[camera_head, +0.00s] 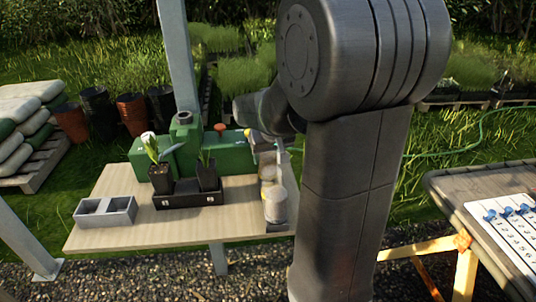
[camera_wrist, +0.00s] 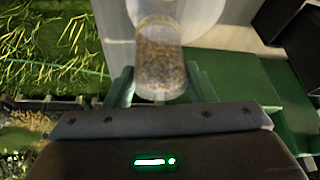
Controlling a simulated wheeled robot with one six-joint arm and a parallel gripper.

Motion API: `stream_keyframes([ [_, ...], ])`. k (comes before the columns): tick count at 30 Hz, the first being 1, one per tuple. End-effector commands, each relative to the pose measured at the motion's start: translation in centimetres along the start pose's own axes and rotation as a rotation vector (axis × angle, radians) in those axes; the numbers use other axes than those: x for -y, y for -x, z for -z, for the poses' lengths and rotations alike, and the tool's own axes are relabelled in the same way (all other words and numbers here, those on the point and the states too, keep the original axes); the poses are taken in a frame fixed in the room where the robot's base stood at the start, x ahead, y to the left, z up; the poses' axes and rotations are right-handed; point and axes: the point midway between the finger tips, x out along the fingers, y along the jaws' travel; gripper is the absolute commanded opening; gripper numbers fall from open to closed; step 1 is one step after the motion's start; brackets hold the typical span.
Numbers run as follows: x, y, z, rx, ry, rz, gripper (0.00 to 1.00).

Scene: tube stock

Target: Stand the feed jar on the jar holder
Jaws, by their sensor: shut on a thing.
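The feed jar (camera_wrist: 160,62) is a clear vessel with brown granules in its lower part. In the wrist view it sits between the green fingers of my gripper (camera_wrist: 161,84), which is shut on it. In the head view a clear, tan-filled shape that looks like the jar (camera_head: 268,171) shows beside my arm, near the table's right edge. Just below it is a pale grey cylinder (camera_head: 275,208) on a dark base, perhaps the jar holder. I cannot tell whether the two touch. My arm hides part of this area, and the fingers are hard to make out in the head view.
The wooden table (camera_head: 130,228) bears a grey two-part tray (camera_head: 105,212), a black tray (camera_head: 188,200) with two potted plants, and a green machine (camera_head: 233,155) at the back. A second table (camera_head: 450,185) with a numbered white board (camera_head: 513,235) stands right. A post (camera_head: 178,60) rises behind.

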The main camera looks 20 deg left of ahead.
Motion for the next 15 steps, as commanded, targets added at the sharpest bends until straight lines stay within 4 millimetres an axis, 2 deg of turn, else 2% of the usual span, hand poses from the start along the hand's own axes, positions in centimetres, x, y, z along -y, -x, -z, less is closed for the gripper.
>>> stream_keyframes([
  [7, 0.00, -0.32, -0.12, 0.000, 0.000, 0.000, 0.23],
  [8, 0.00, -0.28, -0.10, -0.001, 0.000, 0.000, 0.54],
  [9, 0.00, -0.27, -0.10, -0.001, 0.000, 0.000, 0.61],
  [11, 0.00, -0.27, -0.10, 0.000, 0.000, 0.000, 0.73],
  [15, 0.00, -0.27, -0.10, 0.000, 0.000, 0.000, 0.75],
])
